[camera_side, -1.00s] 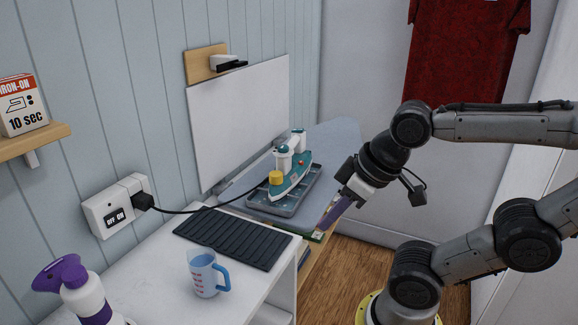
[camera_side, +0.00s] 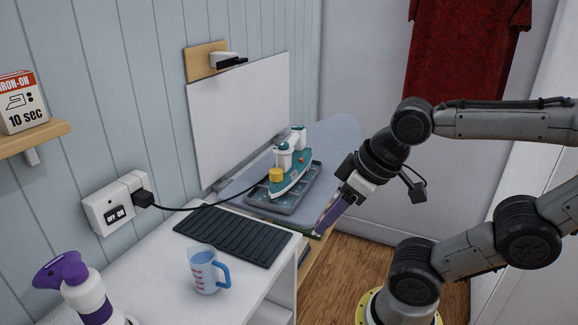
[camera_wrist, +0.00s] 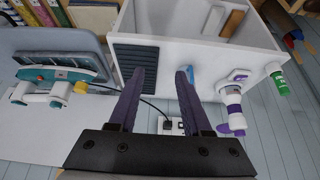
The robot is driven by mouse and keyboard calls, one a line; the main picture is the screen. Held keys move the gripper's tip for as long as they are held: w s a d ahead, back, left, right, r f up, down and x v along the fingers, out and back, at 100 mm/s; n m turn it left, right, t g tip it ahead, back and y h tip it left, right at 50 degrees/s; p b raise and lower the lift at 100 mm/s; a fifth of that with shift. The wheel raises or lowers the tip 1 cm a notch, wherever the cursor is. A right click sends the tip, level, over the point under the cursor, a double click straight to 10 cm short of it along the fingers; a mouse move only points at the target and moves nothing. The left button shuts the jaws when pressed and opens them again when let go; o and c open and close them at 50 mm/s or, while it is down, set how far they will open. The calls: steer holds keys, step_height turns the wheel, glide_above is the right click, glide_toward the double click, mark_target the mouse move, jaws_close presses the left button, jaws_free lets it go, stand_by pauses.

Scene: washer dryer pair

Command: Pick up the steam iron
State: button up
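The steam iron (camera_side: 289,174), teal and white with a yellow cap, rests on a grey tray (camera_side: 263,205) on the ironing board. In the wrist view the iron (camera_wrist: 52,92) lies at the left, outside the fingers, with the tray (camera_wrist: 88,60) beside it. A dark cord runs from it to a wall plug. My gripper (camera_side: 328,218) is to the right of the tray in the side view, apart from the iron. In the wrist view its two purple fingers (camera_wrist: 159,82) are spread with nothing between them.
A dark ribbed mat (camera_side: 232,236) and a measuring cup (camera_side: 205,273) sit on the white cabinet. A purple-and-white spray bottle (camera_side: 84,292) stands at lower left. The wall socket (camera_side: 115,205) holds the plug. A white panel (camera_side: 240,120) stands behind the iron.

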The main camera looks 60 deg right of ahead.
steer(key=shift+o, duration=1.2)
